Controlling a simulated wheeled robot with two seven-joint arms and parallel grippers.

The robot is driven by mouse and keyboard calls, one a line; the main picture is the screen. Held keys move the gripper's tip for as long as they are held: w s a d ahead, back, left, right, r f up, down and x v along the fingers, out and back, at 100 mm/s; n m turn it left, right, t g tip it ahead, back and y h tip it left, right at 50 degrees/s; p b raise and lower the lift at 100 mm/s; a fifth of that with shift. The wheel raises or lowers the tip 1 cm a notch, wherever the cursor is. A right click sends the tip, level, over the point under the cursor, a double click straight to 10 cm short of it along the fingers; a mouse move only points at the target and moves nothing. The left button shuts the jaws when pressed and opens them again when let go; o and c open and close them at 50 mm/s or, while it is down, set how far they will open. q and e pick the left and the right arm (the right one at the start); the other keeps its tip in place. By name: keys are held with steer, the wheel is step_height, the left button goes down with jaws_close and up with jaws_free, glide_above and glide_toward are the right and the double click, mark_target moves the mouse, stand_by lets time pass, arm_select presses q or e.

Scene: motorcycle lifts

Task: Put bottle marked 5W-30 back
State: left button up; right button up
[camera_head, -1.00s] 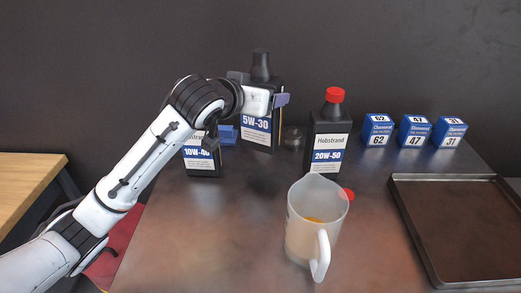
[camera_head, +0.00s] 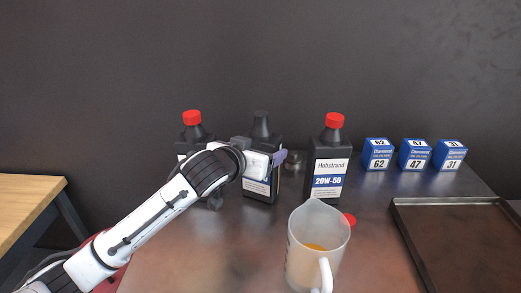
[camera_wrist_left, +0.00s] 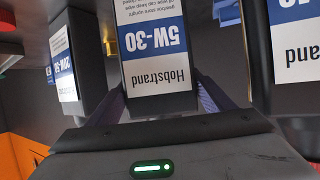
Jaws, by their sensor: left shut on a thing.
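The black 5W-30 bottle (camera_head: 261,187) is upright between two other bottles in the head view, its dark neck without a red cap. My left gripper (camera_head: 264,162) is shut on its body and covers part of the label. The bottle's base is about level with the neighbour's base; I cannot tell whether it touches the bench. The left wrist view shows its 5W-30 label (camera_wrist_left: 156,42) upside down between the two fingers (camera_wrist_left: 160,98). My right gripper is not in view.
The red-capped 20W-50 bottle (camera_head: 327,178) stands to the right. Another red-capped bottle (camera_head: 193,130) stands left, partly behind my arm. A jug (camera_head: 303,262) with amber liquid, a loose red cap (camera_head: 349,219), blue boxes (camera_head: 377,155) and a tray (camera_head: 398,225) share the bench.

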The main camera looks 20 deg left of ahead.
arm_select(q)
steer(key=o, duration=2)
steer(key=shift+f, duration=0.1)
steer(key=shift+r, duration=0.2)
steer(key=v, duration=1.2)
